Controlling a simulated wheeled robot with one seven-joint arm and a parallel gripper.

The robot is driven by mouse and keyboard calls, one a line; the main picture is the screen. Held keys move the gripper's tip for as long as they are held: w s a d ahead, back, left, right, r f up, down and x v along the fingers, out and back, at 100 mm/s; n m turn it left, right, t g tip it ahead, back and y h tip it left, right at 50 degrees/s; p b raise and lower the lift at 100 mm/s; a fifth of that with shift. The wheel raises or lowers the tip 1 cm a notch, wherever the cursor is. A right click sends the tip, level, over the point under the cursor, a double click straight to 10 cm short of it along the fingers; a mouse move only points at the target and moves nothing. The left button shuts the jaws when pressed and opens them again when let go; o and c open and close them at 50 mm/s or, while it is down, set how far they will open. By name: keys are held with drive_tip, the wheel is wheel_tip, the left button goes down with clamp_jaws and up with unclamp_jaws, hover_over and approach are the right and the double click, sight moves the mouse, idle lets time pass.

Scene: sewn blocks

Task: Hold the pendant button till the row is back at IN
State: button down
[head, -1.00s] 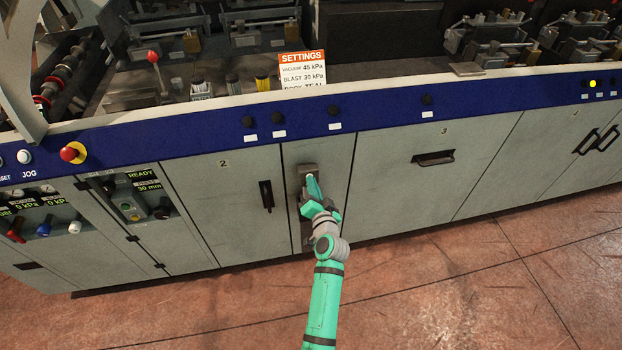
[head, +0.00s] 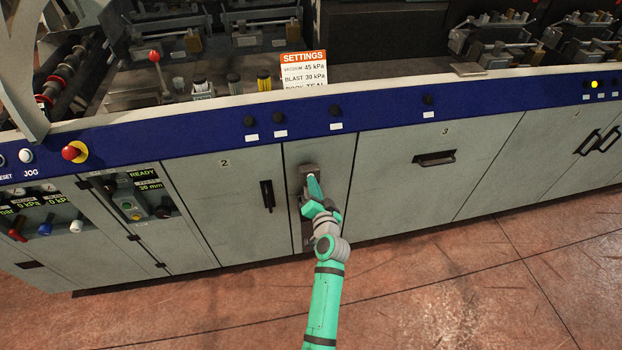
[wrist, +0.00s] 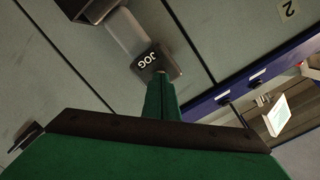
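The grey pendant (head: 308,169) hangs on the narrow panel of the machine front. I cannot tell how far the button is pressed. No row marked IN can be made out in these views.
A SETTINGS card (head: 303,70) stands on the machine's top edge. A red knob (head: 74,151) is at the left end of the blue rail. A small panel (head: 143,195) reads READY and 30 mm. Door handles (head: 267,196) stick out nearby. The floor in front is clear.

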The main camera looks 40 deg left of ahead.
drive_tip(key=v, duration=0.6)
drive_tip(key=shift+s+d, duration=0.25)
drive_tip(key=shift+d, duration=0.1)
idle(0.5)
idle(0.4)
drive_tip(key=s+d+f+m+t+h, duration=0.15)
drive_tip(key=s+d+f+h, duration=0.25)
drive_tip(key=s+d, duration=0.55)
drive_tip(key=s+d+f+m+t+h, duration=0.15)
drive_tip(key=s+d+f+h, duration=0.35)
drive_tip(key=d, duration=0.7)
drive_tip(key=s+d+r+h, duration=0.1)
drive_tip(key=s+d+r, duration=0.3)
drive_tip(key=s, duration=0.3)
drive_tip(key=s+d+r+n+t+h, duration=0.1)
drive_tip(key=s+d+r, duration=0.3)
drive_tip(key=s, duration=0.3)
drive_tip(key=s+d+r+n+h, duration=0.1)
drive_tip(key=s+d+r, duration=0.3)
drive_tip(key=s, duration=0.3)
drive_tip(key=shift+d+t+h, duration=0.3)
drive_tip(key=shift+d, duration=0.3)
